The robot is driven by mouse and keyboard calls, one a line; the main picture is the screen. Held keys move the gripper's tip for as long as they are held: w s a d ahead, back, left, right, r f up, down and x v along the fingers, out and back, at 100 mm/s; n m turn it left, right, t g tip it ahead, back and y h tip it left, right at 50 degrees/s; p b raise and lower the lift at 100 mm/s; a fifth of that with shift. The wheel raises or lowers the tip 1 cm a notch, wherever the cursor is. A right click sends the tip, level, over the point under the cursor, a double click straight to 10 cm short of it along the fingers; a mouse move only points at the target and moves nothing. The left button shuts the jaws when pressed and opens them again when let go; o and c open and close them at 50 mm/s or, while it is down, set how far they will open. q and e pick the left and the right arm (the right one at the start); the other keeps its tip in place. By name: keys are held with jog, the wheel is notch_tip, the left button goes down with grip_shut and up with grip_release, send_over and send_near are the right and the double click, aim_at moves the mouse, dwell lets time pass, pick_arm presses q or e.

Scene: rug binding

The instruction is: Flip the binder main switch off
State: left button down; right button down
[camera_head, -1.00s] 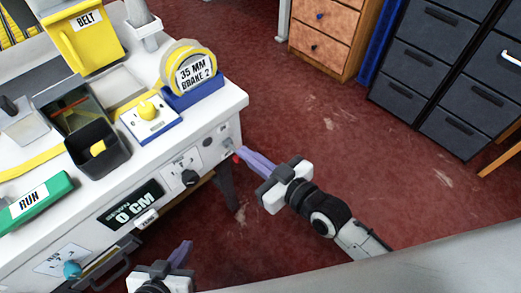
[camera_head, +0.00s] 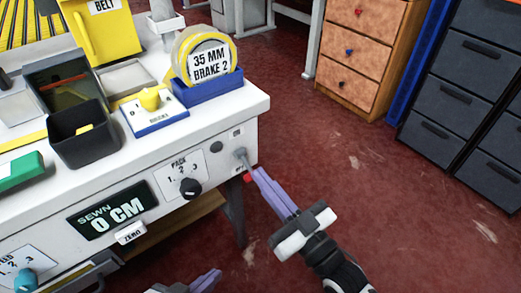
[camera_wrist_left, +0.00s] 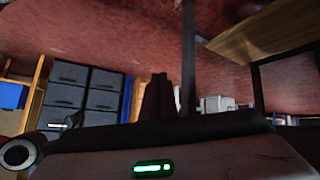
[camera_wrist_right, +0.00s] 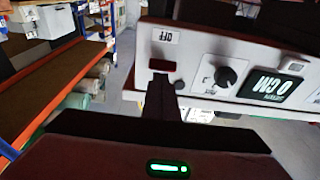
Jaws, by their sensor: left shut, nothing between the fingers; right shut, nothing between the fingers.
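In the right wrist view an upside-down OFF label (camera_wrist_right: 165,37) is on the panel, close to the fingertips. My right gripper (camera_head: 257,174) is shut and empty, its lilac fingers close to the switch; I cannot tell whether they touch it. It also shows in the right wrist view (camera_wrist_right: 161,82). My left gripper (camera_head: 212,277) is shut and empty, low before the binder. The lever's exact setting is unclear.
The panel also holds a PACK knob (camera_head: 190,188), a 0 CM display (camera_head: 112,210) and a ZERO button (camera_head: 130,233). A blue tape holder (camera_head: 215,92) stands on the top's right corner. Drawer cabinets (camera_head: 355,45) stand behind. Red floor right of the binder is clear.

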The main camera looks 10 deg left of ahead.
pick_arm(q)
jog(key=shift+d, duration=0.1)
pick_arm(e)
jog(key=shift+f, duration=0.4)
